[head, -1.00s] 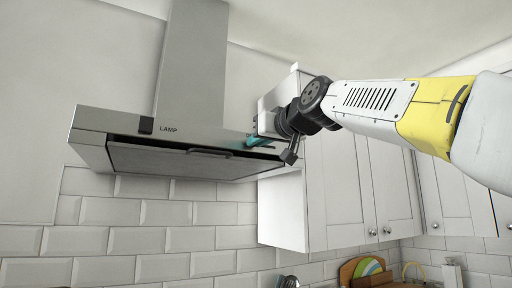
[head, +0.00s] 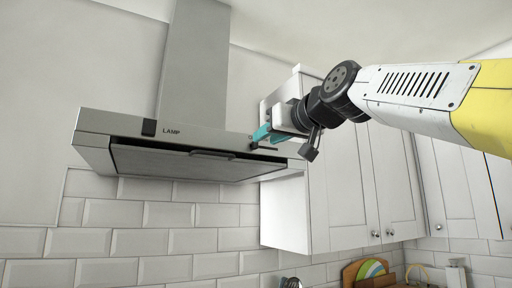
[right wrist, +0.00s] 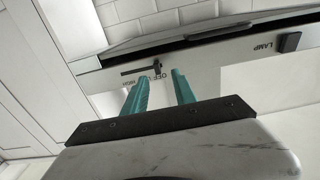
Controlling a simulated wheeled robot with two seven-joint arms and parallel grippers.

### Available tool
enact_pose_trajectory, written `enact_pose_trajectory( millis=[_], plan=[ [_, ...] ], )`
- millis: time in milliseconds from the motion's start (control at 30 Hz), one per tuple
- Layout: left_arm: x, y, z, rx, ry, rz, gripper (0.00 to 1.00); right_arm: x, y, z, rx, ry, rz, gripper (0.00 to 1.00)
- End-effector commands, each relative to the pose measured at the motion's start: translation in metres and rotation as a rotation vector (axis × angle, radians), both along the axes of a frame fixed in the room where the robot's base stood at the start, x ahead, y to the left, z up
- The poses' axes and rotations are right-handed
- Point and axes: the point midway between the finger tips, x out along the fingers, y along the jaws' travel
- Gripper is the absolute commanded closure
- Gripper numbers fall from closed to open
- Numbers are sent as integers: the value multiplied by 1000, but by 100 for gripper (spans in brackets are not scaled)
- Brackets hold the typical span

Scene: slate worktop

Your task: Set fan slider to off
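The fan slider is on the front panel of the range hood (head: 100,122). Its small dark knob (right wrist: 157,66) sits at the right end of a dark slot in the right wrist view, by the upside-down OFF label; HIGH is printed towards the other end. In the head view the knob (head: 254,146) is at the slot's left end. My right gripper (right wrist: 159,77) has its two teal fingers apart, with nothing between them. The tips are near the panel, beside the knob; contact cannot be told. My left gripper is out of view.
A dark lamp switch (head: 149,127) is at the hood panel's left. The hood's filter handle (head: 212,154) is below the panel. White cabinets (head: 345,190) stand close on the right, behind my right arm. The tiled wall below the hood is clear.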

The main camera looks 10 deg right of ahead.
Motion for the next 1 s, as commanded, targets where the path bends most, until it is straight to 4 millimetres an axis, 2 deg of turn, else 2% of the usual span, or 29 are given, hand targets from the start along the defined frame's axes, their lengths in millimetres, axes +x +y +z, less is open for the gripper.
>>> enact_pose_trajectory(
  millis=[100, 233, 800, 867, 933, 1000],
  plan=[
    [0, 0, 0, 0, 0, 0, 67, -15, -6, 0, 0, 0, 0, 67],
    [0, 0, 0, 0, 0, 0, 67, -24, -10, 0, 0, 1, 1, 67],
    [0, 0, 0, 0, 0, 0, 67, -24, -10, -2, -1, 4, 0, 67],
    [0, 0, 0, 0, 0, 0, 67, -23, -10, -8, -2, 16, -1, 67],
    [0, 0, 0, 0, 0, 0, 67, -20, -11, -26, -7, 54, -6, 67],
    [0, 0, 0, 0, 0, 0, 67, -17, -12, -57, -17, 116, -16, 67]
  ],
)
